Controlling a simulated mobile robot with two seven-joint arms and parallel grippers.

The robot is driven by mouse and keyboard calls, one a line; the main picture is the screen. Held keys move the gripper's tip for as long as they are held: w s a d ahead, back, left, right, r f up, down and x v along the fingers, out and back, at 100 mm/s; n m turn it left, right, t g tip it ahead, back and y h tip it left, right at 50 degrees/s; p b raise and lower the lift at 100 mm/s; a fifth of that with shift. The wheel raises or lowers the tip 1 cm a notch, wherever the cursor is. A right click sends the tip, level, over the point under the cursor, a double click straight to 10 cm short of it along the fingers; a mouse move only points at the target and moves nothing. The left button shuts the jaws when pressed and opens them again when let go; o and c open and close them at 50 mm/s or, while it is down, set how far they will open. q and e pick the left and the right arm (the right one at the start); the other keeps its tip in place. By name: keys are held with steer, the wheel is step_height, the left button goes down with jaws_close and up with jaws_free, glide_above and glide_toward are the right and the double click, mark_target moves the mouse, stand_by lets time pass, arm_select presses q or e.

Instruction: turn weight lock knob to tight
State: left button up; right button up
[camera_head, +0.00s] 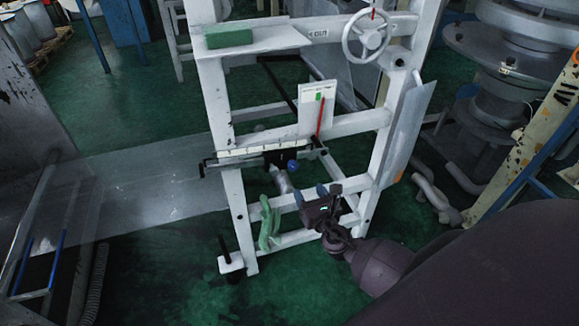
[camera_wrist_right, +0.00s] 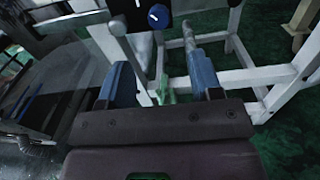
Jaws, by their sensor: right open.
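The small blue knob (camera_head: 292,164) sits on a dark block on the white frame's scale bar (camera_head: 250,149). In the right wrist view the knob (camera_wrist_right: 157,16) shows at the top, beyond and between the two blue fingers. My right gripper (camera_head: 314,193) is below and slightly right of the knob, apart from it. In the right wrist view the gripper (camera_wrist_right: 160,78) has its fingers wide apart with nothing held between them. I cannot read the knob's tight or loose position. My left gripper is not in view.
The white frame (camera_head: 219,115) surrounds the bar, with a handwheel (camera_head: 367,36) at the top right and a white card with a red pointer (camera_head: 318,108). A green cloth-like item (camera_head: 268,223) hangs on the lower rail. A green block (camera_head: 229,36) lies on top.

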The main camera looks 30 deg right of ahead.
mark_target(294, 167)
steer(key=shift+n, duration=0.7)
steer(key=x, duration=0.9)
steer(key=shift+a+r, duration=0.1)
steer(key=shift+x, duration=0.85)
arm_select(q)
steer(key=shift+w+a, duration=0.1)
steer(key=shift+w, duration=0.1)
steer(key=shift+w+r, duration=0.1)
arm_select(e)
steer(key=shift+c, duration=0.3)
